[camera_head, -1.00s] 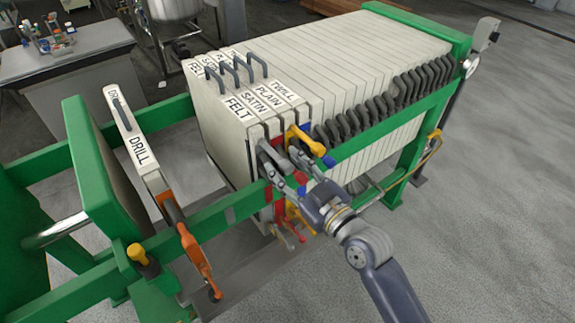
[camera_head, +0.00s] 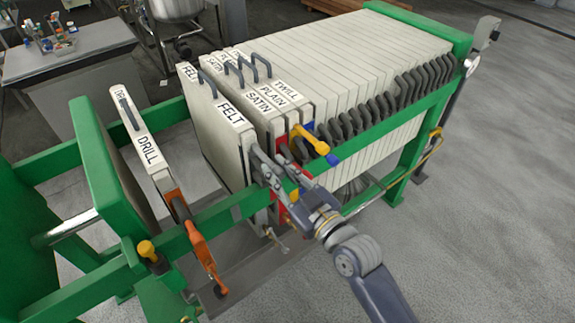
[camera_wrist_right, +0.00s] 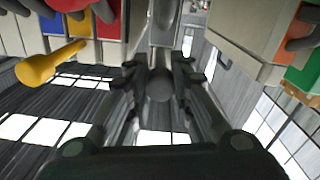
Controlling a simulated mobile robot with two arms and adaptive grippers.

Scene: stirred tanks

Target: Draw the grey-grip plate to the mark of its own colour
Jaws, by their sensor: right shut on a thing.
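The FELT plate (camera_head: 218,140) is pale and upright, standing apart from the pack on its left side. My right gripper (camera_head: 265,170) is shut on the grey grip at the plate's near side. In the right wrist view the grey grip (camera_wrist_right: 160,85) lies between my fingers, which hide part of it. A greyish patch (camera_head: 236,213) shows on the near green rail (camera_head: 217,222), to the left of the gripper. My left gripper is out of view.
The SATIN, PLAIN and TWILL plates (camera_head: 270,102) stand together behind a gap, with coloured grips. A yellow grip (camera_head: 312,140) juts out near my arm. The DRILL plate (camera_head: 147,145) with its orange grip (camera_head: 202,255) stands left, past open space, near the green end plate (camera_head: 100,170).

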